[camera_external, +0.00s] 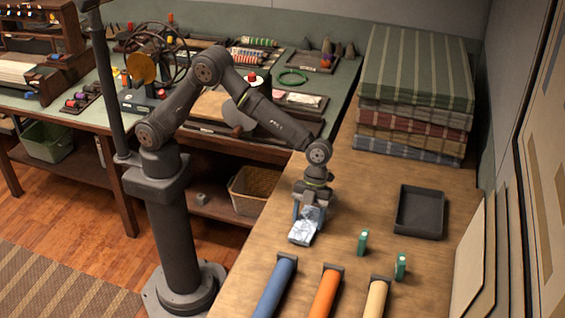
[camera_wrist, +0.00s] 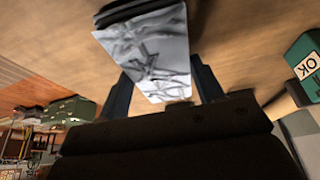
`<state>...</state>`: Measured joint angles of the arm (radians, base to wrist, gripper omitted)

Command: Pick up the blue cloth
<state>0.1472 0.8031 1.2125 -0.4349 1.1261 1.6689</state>
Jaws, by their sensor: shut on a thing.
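My gripper (camera_external: 308,206) points down over the left part of the wooden table and is shut on a pale blue-white patterned piece (camera_external: 304,231), which looks like folded cloth. In the wrist view, this piece (camera_wrist: 152,52) sits between the two dark fingers of my gripper (camera_wrist: 163,88) and extends beyond them. I cannot tell whether its lower end touches the table. A blue roll (camera_external: 275,286) lies on the table in front of my gripper, apart from it. A blue plaid folded cloth (camera_external: 405,150) is at the bottom of the stack at the back.
An empty dark tray (camera_external: 419,234) lies further right. Orange (camera_external: 326,292) and cream (camera_external: 376,301) rolls lie in front. The wooden table (camera_external: 345,195) is clear behind the blocks.

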